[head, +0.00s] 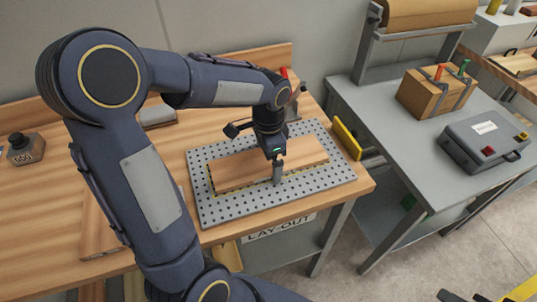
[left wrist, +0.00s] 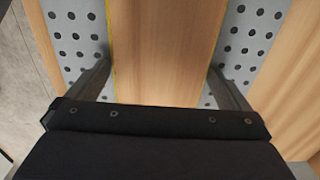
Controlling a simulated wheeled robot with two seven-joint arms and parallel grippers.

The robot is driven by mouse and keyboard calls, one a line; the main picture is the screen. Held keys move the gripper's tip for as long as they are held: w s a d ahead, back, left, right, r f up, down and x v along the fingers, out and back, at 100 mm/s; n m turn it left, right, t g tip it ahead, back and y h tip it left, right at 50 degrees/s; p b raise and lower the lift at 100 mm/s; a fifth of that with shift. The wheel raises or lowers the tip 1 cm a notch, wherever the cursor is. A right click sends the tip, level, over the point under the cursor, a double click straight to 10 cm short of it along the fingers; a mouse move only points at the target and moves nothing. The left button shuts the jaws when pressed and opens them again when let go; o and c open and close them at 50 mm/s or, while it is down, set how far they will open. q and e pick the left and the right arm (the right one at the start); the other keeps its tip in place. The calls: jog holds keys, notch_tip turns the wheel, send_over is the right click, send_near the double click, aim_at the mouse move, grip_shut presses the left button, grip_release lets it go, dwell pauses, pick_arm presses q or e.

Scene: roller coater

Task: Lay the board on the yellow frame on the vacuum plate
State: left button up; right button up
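The board (head: 262,161) is a long flat wooden piece lying over the perforated grey vacuum plate (head: 215,211). The yellow frame (head: 210,181) is mostly hidden under the board; a thin strip of it shows at the left end. In the left wrist view a yellow line runs along the left edge of the board (left wrist: 162,50). My left gripper (head: 276,163) points down over the middle of the board. Its fingers (left wrist: 160,68) stand on either side of the board's width, close against both long edges. My right gripper is out of view.
The plate sits on a wooden bench (head: 160,187) with a back ledge. A grey table (head: 420,170) to the right holds a wooden box (head: 430,94) and a grey case (head: 484,141).

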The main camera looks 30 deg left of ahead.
pick_arm(q)
jog(key=shift+r, duration=0.1)
jog(key=shift+r, duration=0.3)
notch_tip(320, 180, up, 11)
jog(key=p, duration=0.1)
jog(key=s+d+f+n+t+h, duration=0.2)
jog(key=s+n, duration=0.3)
jog(key=s, duration=0.3)
jog(key=s+d+f+n+t+h, duration=0.1)
jog(key=s+d+f+n+t, duration=0.1)
jog(key=s+n, duration=0.3)
jog(key=s+t, duration=0.1)
jog(key=s, duration=0.3)
jog(key=shift+t+h, duration=0.3)
jog(key=shift+h, duration=0.1)
